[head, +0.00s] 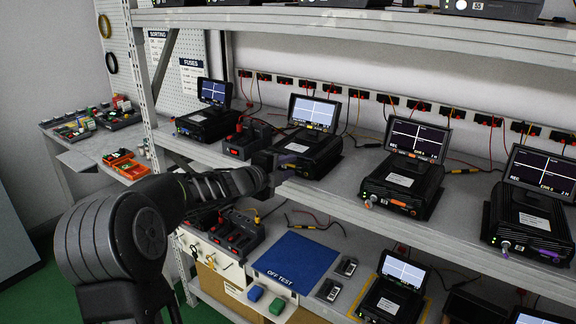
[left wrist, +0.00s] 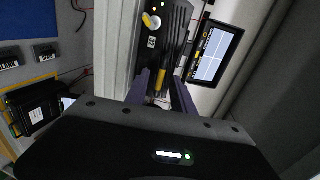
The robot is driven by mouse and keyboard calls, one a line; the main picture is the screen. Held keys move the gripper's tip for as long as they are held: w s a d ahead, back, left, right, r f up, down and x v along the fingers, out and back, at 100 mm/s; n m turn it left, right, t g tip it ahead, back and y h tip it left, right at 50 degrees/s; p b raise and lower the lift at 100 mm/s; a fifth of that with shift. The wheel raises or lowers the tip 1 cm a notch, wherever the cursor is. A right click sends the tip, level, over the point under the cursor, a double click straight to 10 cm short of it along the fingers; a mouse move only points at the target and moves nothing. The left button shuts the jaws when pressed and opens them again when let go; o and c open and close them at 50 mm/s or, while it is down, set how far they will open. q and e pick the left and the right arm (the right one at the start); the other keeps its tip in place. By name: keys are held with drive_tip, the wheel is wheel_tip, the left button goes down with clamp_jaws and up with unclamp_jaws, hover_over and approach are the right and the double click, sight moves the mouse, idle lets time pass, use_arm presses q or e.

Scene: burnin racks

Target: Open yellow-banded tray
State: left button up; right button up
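The test unit (head: 318,150) with a lit screen (head: 313,112) stands on the middle shelf, just beyond my left gripper. In the left wrist view its dark finned body (left wrist: 174,45) shows a yellow strip (left wrist: 160,84) at its front, which I take as the yellow-banded tray. My left gripper (head: 284,168) is at the unit's front left. In the left wrist view its two fingers (left wrist: 162,92) stand apart, on either side of the yellow strip. I cannot tell whether they touch it. The gripper hides the tray front in the head view. My right gripper is out of view.
Other units stand on this shelf: one at left (head: 207,122), one with an orange mark (head: 402,186) and one with a purple mark (head: 530,220) at right. A red-and-black block (head: 240,142) sits close left. Below are a blue OFF TEST mat (head: 295,262) and another unit (head: 393,298).

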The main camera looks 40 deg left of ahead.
use_arm(q)
drive_tip(key=shift+w, duration=0.2)
drive_tip(key=shift+c, duration=0.2)
clamp_jaws()
drive_tip(key=shift+f, duration=0.1)
idle(1.1)
